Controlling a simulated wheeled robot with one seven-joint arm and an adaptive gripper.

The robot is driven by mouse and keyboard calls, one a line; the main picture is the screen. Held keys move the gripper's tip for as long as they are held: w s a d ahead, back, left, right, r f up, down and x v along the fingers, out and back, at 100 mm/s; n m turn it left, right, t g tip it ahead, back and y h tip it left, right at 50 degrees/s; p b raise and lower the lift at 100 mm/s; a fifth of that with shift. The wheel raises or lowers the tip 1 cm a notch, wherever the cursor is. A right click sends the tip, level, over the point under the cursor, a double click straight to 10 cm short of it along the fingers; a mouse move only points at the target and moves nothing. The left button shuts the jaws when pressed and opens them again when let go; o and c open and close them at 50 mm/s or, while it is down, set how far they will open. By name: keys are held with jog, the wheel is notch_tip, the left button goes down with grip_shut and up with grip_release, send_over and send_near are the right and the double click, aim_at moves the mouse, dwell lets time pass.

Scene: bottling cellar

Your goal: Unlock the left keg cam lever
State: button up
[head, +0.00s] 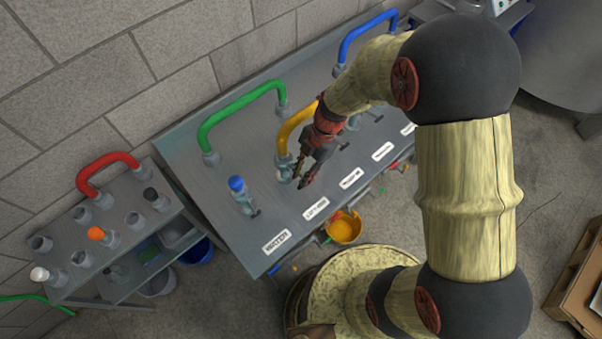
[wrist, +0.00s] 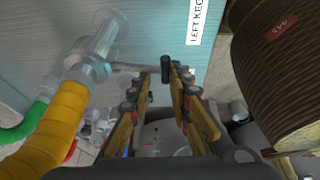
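The left keg fitting (wrist: 92,62) is a clear-grey coupling with the yellow hose (wrist: 60,125) on it, beside the "LEFT KEG" label (wrist: 199,18) in the wrist view. Its cam lever (wrist: 130,67) is a thin grey arm reaching right to a dark end grip (wrist: 166,69). My gripper (wrist: 162,76) is open, with the dark end grip between its fingertips, closer to the right one. I cannot tell whether they touch. In the head view my gripper (head: 302,177) is just right of the yellow hose's (head: 293,127) lower end; the lever is mostly hidden there.
The sloped grey panel (head: 225,160) carries green (head: 235,103) and blue (head: 362,34) hose loops and a blue-capped fitting (head: 238,187) to the left. A rack (head: 70,225) with a red loop (head: 105,162) stands further left. A yellow bucket (head: 343,230) sits below the panel's front edge.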

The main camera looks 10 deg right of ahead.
jog(key=shift+w+r, duration=0.3)
jog(key=shift+w, duration=0.1)
grip_shut()
jog(key=shift+a+r, duration=0.1)
jog(key=shift+w+r, duration=0.1)
jog(key=shift+w, duration=0.05)
jog(key=shift+o, duration=2.1)
grip_release()
jog(key=shift+w+a, duration=0.1)
jog(key=shift+a, duration=0.2)
jog(key=o, duration=0.6)
jog(key=shift+s+d+f+h, duration=0.15)
jog(key=shift+s+f+h, duration=0.1)
jog(key=shift+h, duration=0.05)
jog(key=v, duration=1.2)
jog(key=shift+w, duration=0.15)
